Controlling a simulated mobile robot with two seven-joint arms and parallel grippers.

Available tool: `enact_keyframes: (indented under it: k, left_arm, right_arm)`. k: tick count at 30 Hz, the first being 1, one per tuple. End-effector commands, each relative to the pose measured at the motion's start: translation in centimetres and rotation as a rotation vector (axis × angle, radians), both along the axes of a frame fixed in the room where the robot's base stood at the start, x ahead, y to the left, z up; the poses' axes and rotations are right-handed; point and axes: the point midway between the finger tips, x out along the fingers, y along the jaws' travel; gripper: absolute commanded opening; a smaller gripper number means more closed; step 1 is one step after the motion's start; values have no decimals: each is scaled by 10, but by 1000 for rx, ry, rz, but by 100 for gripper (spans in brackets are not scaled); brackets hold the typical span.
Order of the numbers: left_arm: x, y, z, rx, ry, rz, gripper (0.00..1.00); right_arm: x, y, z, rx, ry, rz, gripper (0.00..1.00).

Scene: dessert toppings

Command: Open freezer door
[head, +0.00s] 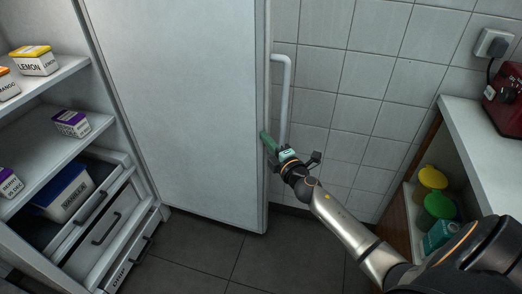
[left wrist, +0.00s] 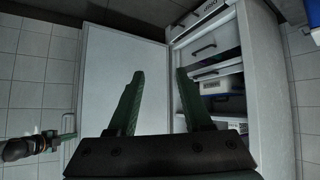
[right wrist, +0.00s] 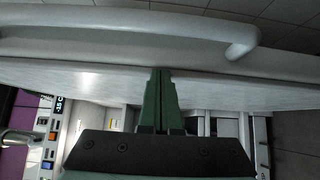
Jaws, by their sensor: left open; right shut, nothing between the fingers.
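The freezer door (head: 180,110) is a white panel standing swung open, with the freezer's inside exposed on the left. Its pale bar handle (head: 286,100) is on the door's right side in the head view. My right gripper (head: 267,140) is shut and empty, at the door's free edge beside the handle. In the right wrist view, the closed fingers (right wrist: 158,72) point at the door's edge, and the handle (right wrist: 130,20) passes above them, not between them. My left gripper (left wrist: 160,72) is open and empty, facing the open door (left wrist: 110,65) and the freezer (left wrist: 245,80).
The freezer shelf (head: 60,75) holds several small cartons, with drawers (head: 110,225) below. A tiled wall (head: 345,90) stands behind the door. At right, a counter (head: 475,140) has a red appliance (head: 506,100) on top and tubs (head: 437,205) below. The floor (head: 210,250) before the door looks clear.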

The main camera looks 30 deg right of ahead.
Motion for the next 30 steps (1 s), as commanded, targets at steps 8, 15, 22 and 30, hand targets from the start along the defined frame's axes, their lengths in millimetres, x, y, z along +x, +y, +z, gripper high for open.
enact_keyframes:
  k: [8, 15, 22, 30]
  left_arm:
    - [52, 6, 74, 4, -360, -12, 50]
    - [72, 4, 142, -1, -644, -34, 50]
    - [75, 1, 188, -6, -830, -56, 50]
    - [74, 1, 197, -6, -861, -59, 50]
  right_arm:
    - [29, -39, -2, -1, -3, 81, 0]
    - [43, -59, -1, -1, -2, 120, 0]
    - [50, -72, 3, 2, -4, 141, 0]
    - [51, -74, 4, 3, -4, 145, 0]
